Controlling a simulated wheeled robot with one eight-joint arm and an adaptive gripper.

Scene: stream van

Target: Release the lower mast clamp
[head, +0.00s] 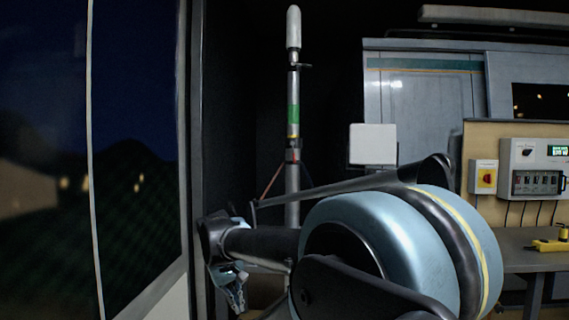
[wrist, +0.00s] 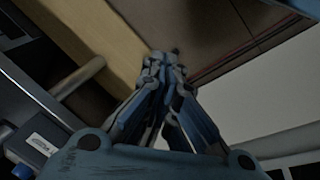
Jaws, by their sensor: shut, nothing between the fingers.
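The mast (head: 293,112) stands upright in the head view, with a white rounded top and green and yellow bands. A dark collar with a small side lever (head: 303,66) sits high on it. A lower collar with a red part (head: 293,155) sits below the yellow band; I cannot tell for sure that it is the lower clamp. My arm hides part of the mast's foot. My gripper (head: 237,302) points down, left of the mast and well below that collar. In the wrist view my gripper (wrist: 165,62) is shut and empty, its fingertips together. No clamp is clear there.
A dark window (head: 130,150) and its frame are close on the left. A white box (head: 372,144) stands behind my arm. At right are a red-yellow switch (head: 484,177), a control panel (head: 536,168) and a bench (head: 515,258) with a yellow tool (head: 550,245).

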